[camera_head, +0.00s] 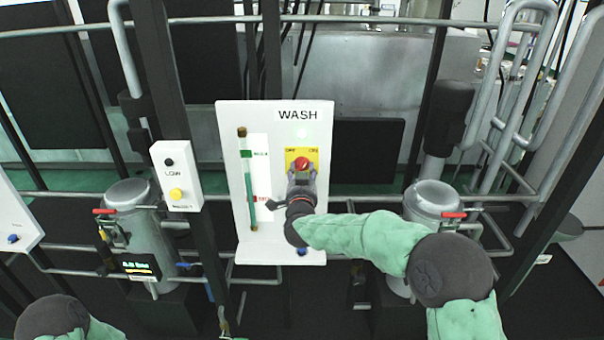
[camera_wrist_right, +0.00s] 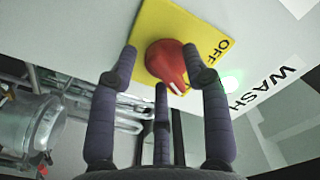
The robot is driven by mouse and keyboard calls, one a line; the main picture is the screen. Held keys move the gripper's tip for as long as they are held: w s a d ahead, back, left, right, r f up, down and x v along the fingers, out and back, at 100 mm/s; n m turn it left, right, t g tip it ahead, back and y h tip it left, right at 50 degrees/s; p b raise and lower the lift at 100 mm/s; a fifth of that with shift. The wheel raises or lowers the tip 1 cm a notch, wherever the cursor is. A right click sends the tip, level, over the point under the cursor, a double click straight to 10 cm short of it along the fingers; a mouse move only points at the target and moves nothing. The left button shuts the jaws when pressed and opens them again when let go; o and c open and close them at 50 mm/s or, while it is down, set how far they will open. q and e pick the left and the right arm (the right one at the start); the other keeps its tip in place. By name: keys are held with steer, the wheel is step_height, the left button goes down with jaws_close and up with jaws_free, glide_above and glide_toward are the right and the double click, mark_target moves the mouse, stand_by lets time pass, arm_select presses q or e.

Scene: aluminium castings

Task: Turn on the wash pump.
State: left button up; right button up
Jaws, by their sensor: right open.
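The white WASH panel (camera_head: 230,120) stands upright in the middle of the head view. On it is a yellow plate (camera_head: 312,153) with a red rotary knob (camera_head: 302,163). A green lamp (camera_head: 302,134) glows above the plate. My right gripper (camera_head: 301,180) is at the knob, just below it in the head view. In the right wrist view its open fingers (camera_wrist_right: 165,75) stand on either side of the red knob (camera_wrist_right: 168,64); I cannot tell whether they touch it. The word OFF shows on the yellow plate (camera_wrist_right: 160,25). Only a rounded part of my left arm shows, bottom left; its gripper is out of view.
A gauge tube (camera_head: 248,190) runs down the panel's left side. A white LOW box (camera_head: 176,176) with a yellow button hangs on a dark post to the left. Metal canisters with red-handled valves (camera_head: 434,204) stand on both sides, among pipes and rails.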

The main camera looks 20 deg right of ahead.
steer(key=v, duration=1.2)
